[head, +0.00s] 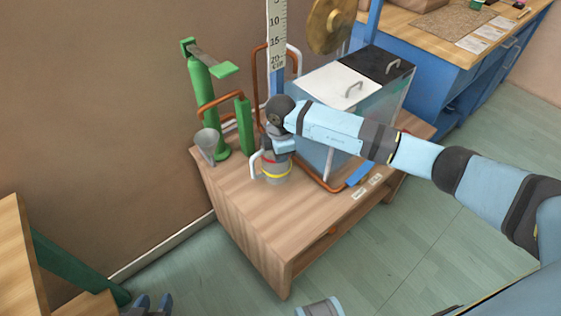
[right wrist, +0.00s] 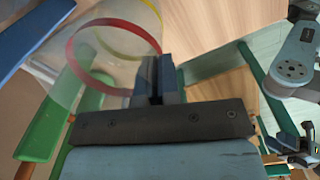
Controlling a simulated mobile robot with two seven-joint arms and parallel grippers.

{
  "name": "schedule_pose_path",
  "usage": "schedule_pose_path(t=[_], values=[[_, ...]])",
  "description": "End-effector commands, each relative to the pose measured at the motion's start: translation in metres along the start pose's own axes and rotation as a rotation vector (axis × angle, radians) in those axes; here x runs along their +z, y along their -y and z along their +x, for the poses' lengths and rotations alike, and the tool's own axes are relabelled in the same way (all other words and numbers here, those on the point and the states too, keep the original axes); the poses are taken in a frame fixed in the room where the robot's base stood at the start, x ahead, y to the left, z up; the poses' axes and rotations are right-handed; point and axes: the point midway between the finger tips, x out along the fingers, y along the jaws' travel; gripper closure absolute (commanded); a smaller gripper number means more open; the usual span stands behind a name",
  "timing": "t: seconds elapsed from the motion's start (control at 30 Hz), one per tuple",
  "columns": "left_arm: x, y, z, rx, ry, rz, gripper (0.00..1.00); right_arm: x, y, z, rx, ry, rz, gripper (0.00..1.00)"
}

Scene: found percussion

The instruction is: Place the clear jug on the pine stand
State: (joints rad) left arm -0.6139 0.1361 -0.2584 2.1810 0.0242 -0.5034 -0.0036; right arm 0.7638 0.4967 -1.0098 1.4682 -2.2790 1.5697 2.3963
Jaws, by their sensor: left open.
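The clear jug (head: 275,176), with a yellow band and a white handle, stands at the wooden cabinet's left part in the head view. In the right wrist view the clear jug (right wrist: 115,70) shows red and yellow rings. My right gripper (right wrist: 160,75) has its fingers close together at the jug's edge, and looks shut on its wall; the head view hides the contact. A light wooden top with green legs, apparently the pine stand (head: 15,240), is cut off at the lower left. My left gripper (head: 147,304) is open and empty, partly in view at the bottom edge.
The wooden cabinet (head: 245,215) also holds a green stand (head: 203,90), a grey funnel (head: 207,142), copper pipes and a clear tank (head: 395,100) with white and black lids. A ruler (head: 277,35) rises behind the jug. The floor between cabinet and stand is clear.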

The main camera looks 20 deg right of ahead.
Motion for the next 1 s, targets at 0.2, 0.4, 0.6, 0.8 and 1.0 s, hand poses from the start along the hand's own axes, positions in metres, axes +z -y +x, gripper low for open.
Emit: schedule_pose_path(t=[0.2,0.4,0.6,0.8,1.0], values=[[-0.002,-0.001,0.000,0.003,-0.012,-0.002,0.57,-0.001,0.001,0.028,0.000,0.000,-0.001,1.00],[-0.003,-0.001,0.000,0.004,-0.014,-0.002,0.57,0.000,0.001,0.028,0.000,0.000,-0.001,1.00],[-0.001,-0.001,0.001,0.004,-0.010,-0.002,0.57,0.000,0.001,0.031,-0.001,0.001,-0.001,0.83],[0.000,-0.001,0.001,0.004,-0.009,-0.002,0.57,0.000,0.001,0.031,-0.001,0.001,-0.001,0.71],[-0.001,-0.001,0.000,0.004,-0.008,-0.002,0.57,0.000,0.001,0.026,0.000,0.000,-0.001,0.71]])
